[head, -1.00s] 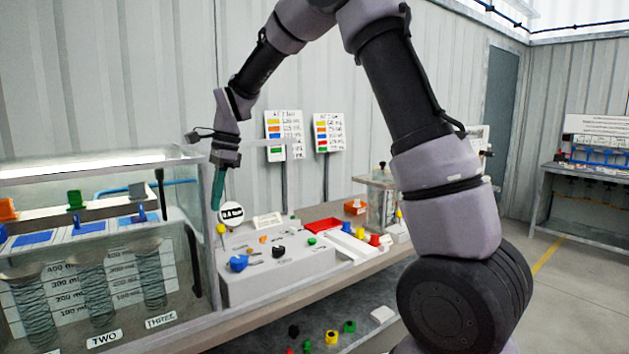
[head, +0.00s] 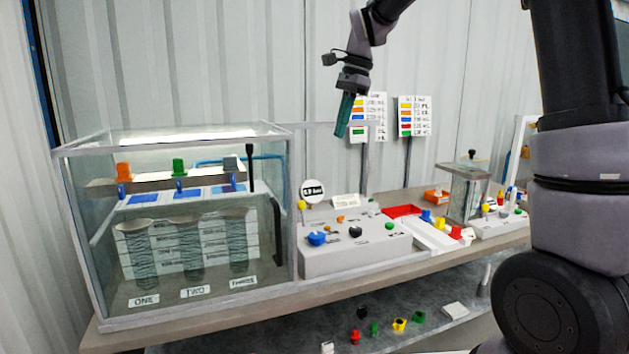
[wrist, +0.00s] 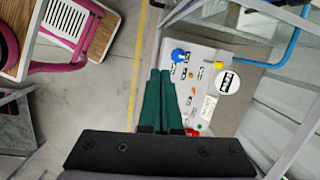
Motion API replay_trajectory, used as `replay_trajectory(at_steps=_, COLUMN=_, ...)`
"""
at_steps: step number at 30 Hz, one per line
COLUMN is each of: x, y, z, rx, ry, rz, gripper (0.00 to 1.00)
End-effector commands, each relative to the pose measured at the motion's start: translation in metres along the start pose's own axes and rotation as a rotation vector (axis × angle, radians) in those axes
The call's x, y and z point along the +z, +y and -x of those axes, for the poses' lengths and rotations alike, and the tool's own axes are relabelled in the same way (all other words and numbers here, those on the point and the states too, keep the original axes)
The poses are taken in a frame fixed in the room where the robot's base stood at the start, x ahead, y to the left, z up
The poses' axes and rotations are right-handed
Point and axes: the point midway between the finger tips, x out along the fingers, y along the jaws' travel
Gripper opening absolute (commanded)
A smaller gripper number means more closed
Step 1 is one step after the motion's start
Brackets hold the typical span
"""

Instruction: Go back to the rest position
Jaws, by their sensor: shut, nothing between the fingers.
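My gripper (head: 344,116) hangs in the air above the bench, fingers pointing down, in front of the wall and left of the colour charts. In the wrist view its two green fingers (wrist: 160,85) lie side by side, shut and empty. The grey control panel (head: 350,259) with blue, yellow, black and green knobs stands below it. It also shows in the wrist view (wrist: 217,68), to the right of the fingers. The fingers appear clear of the panel.
A glass tank (head: 88,262) with several coiled tubes stands left on the bench (head: 250,308). A red tray (head: 403,210) and a clear box (head: 466,196) stand right. Loose coloured parts lie on the lower shelf (head: 440,332). A pink-framed chair (wrist: 85,45) shows in the wrist view.

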Motion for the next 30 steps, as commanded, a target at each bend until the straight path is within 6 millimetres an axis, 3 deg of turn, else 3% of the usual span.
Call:
replay_trajectory(at_steps=3, x=-0.016, y=0.046, z=0.034, rx=-0.098, ry=0.040, rz=0.130, gripper=0.00)
replay_trajectory(at_steps=9, x=-0.035, y=0.125, z=0.064, rx=-0.233, ry=0.153, rz=0.366, gripper=0.00)
replay_trajectory(at_steps=18, x=-0.049, y=0.231, z=0.064, rx=-0.355, ry=0.391, rz=0.678, gripper=0.00)
replay_trajectory(at_steps=24, x=-0.052, y=0.263, z=0.053, rx=-0.372, ry=0.488, rz=0.783, gripper=0.00)
replay_trajectory(at_steps=30, x=-0.052, y=0.267, z=0.051, rx=-0.372, ry=0.504, rz=0.803, gripper=0.00)
